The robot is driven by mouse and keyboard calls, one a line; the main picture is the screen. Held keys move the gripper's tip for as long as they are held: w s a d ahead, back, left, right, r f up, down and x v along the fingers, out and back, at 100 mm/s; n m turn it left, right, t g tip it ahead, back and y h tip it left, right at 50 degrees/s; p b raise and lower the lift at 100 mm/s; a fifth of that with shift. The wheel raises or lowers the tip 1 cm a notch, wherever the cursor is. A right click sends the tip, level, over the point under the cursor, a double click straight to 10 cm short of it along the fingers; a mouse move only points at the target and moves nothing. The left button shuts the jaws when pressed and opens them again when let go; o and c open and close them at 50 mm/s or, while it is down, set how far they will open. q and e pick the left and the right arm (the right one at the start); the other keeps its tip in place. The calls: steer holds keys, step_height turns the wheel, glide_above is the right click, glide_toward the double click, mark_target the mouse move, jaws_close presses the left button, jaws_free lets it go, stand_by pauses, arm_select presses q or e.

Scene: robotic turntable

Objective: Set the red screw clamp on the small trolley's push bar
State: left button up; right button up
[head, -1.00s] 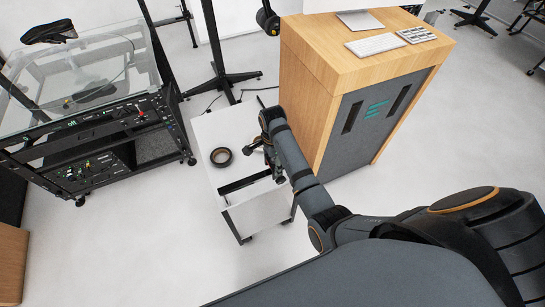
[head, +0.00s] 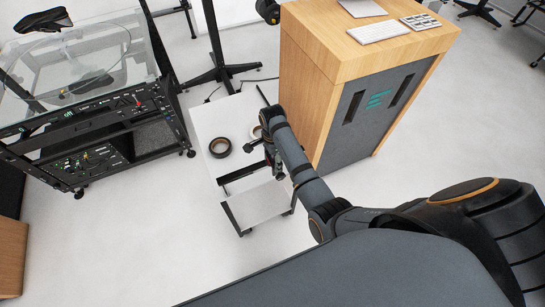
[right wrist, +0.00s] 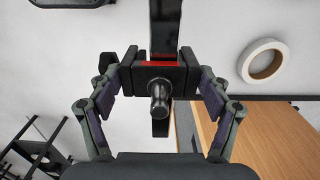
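The red screw clamp (right wrist: 160,64) shows in the right wrist view as a red strip between my finger pads, with a dark screw handle (right wrist: 158,95) pointing toward the camera. My right gripper (right wrist: 159,77) is shut on it. In the head view my right gripper (head: 272,160) is over the right side of the small white trolley (head: 207,118); my forearm partly hides it and the clamp. A dark bar (head: 240,173) crosses the trolley's near side; I cannot tell whether it is the push bar. Contact between clamp and trolley cannot be made out. My left gripper is out of view.
A black tape roll (head: 220,147) lies on the trolley top; a white roll (right wrist: 263,60) lies near the gripper. A wooden podium (head: 308,90) stands close on the right. A glass-topped equipment rack (head: 100,125) stands left. The floor (head: 120,235) in front left is clear.

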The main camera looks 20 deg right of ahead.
steer(key=o, duration=0.4)
step_height(320, 180, up, 12)
steer(key=shift+r, duration=0.1)
stand_by(0.4)
